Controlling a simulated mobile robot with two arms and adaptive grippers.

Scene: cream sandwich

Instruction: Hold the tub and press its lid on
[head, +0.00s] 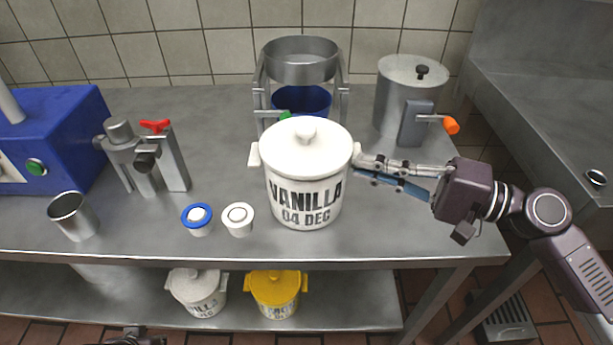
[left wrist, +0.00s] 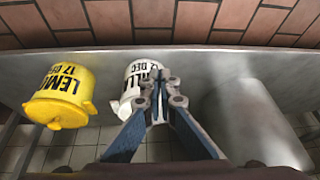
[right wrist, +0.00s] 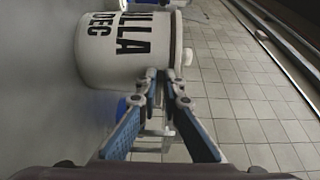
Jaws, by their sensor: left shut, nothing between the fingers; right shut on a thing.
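A white tub (head: 300,203) marked VANILLA 04 DEC stands upright on the steel bench. Its white lid (head: 305,147) with a round knob covers the top; I cannot tell whether it is pressed fully down. My right gripper (head: 358,165) is shut on the tub's right handle, its fingers reaching in from the right. In the right wrist view the tub (right wrist: 125,50) lies sideways just beyond the fingertips (right wrist: 163,75). My left gripper (left wrist: 160,88) is shut and empty, low down by the under-shelf; the head view shows only a bit of it at the bottom edge.
On the shelf below sit another white tub (head: 197,292) and a yellow tub (head: 277,290), both lidded. A blue-lidded cup (head: 198,219) and a white cup (head: 238,219) stand left of the tub. A sieve stand (head: 300,65) is behind, a lidded pot (head: 405,90) behind right.

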